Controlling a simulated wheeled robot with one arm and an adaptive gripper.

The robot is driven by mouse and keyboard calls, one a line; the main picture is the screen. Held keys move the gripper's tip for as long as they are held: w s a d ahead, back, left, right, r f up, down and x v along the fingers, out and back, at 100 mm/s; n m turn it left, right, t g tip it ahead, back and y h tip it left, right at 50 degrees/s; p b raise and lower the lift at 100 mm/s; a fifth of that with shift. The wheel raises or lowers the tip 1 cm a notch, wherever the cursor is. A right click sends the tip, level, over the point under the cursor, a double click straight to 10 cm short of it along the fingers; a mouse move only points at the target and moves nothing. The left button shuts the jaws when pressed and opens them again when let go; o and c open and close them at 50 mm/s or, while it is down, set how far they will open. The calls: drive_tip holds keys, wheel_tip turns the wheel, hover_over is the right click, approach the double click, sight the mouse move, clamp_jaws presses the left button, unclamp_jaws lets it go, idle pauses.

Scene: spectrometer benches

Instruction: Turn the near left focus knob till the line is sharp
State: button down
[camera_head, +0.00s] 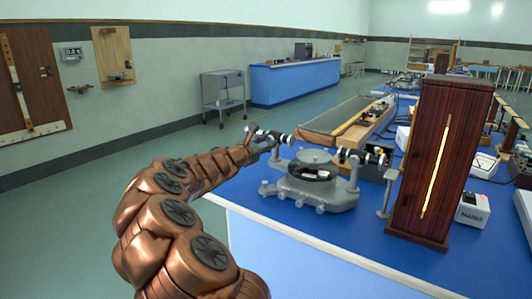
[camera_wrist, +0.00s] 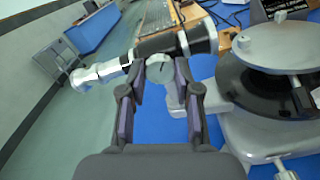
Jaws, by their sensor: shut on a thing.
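A grey spectrometer (camera_head: 312,190) with a round table in its middle stands on the near blue bench. Its left telescope tube (camera_wrist: 178,44), black and silver, crosses the top of the wrist view, with a pale round focus knob (camera_wrist: 159,70) on its side facing me. My gripper (camera_wrist: 160,80) is shut on this knob, one finger on each side. In the head view my gripper (camera_head: 268,140) is at the telescope's left end, and my arm hides part of it. A bright yellow vertical line (camera_head: 436,165) shows on a dark wooden box (camera_head: 462,150); its exact sharpness is hard to judge.
The spectrometer's second tube (camera_head: 365,155) points right, toward the wooden box. A white mains box (camera_head: 472,210) stands right of that box. A long wooden tray (camera_head: 335,117) lies behind the spectrometer. The floor left of the bench is clear.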

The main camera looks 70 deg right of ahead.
drive_tip(key=m+b, duration=0.1)
drive_tip(key=b, duration=0.1)
drive_tip(key=m+b, duration=0.2)
drive_tip(key=shift+f+m, duration=0.3)
drive_tip(key=m+b, duration=0.4)
drive_tip(key=b, duration=0.1)
drive_tip(key=m+b, duration=0.2)
drive_tip(key=b, duration=0.1)
drive_tip(key=shift+w+r+m, duration=0.1)
drive_tip(key=shift+r+m, duration=0.2)
drive_tip(key=c, duration=0.8)
unclamp_jaws()
drive_tip(key=shift+m, duration=0.3)
drive_tip(key=v, duration=1.2)
